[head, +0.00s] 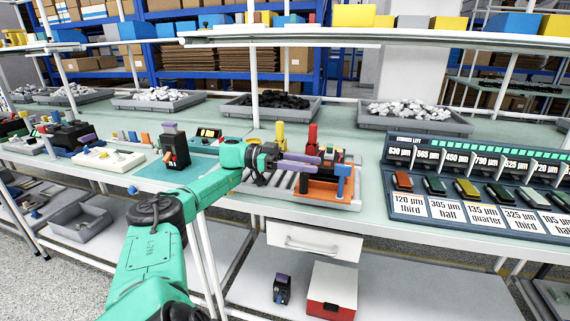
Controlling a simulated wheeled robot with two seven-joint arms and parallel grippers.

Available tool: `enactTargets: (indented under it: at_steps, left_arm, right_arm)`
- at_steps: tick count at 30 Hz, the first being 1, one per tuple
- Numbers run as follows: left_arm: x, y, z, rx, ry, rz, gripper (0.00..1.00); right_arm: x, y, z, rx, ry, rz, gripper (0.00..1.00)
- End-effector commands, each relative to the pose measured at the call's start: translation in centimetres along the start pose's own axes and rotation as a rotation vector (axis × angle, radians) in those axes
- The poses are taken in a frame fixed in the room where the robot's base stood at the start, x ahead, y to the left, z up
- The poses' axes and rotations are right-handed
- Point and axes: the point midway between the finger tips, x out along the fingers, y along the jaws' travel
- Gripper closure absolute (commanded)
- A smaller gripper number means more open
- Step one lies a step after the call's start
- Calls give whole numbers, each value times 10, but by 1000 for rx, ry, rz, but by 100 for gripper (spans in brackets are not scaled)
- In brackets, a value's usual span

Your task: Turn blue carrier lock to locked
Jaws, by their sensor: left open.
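An orange carrier (318,190) sits on a grey slatted tray at the front of the bench in the head view. A blue upright piece with a wider top, which looks like the blue carrier lock (343,172), stands at the carrier's right side. I cannot tell its lock position at this size. My left gripper (314,163) reaches in from the left with its purple fingers open, pointing right. Its fingertips are just left of the blue piece, over the carrier, and appear empty. The fingers hide part of the carrier and what stands behind it. My right gripper is not in view.
A red post (312,138) and a yellow post (279,134) stand behind the gripper. A black breaker-like block (174,148) stands left on a teal mat. A labelled rack (474,222) of coloured pieces stands right. Grey bins line the bench's back.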

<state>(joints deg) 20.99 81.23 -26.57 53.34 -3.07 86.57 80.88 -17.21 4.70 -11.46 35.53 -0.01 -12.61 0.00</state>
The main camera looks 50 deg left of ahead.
Motion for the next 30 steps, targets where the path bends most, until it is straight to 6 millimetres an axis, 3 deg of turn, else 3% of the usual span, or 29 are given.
enactTargets:
  at_steps: [6,12,19,30]
  left_arm:
    - [-40,-1,-1,2,4,-3,52]
    - [-60,-1,0,5,4,-4,52]
    - [-71,0,1,0,1,0,52]
    - [-73,1,1,-3,-1,3,52]
  right_arm:
    - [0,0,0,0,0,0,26]
    - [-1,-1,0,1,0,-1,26]
    - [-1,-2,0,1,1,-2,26]
    - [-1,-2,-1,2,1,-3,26]
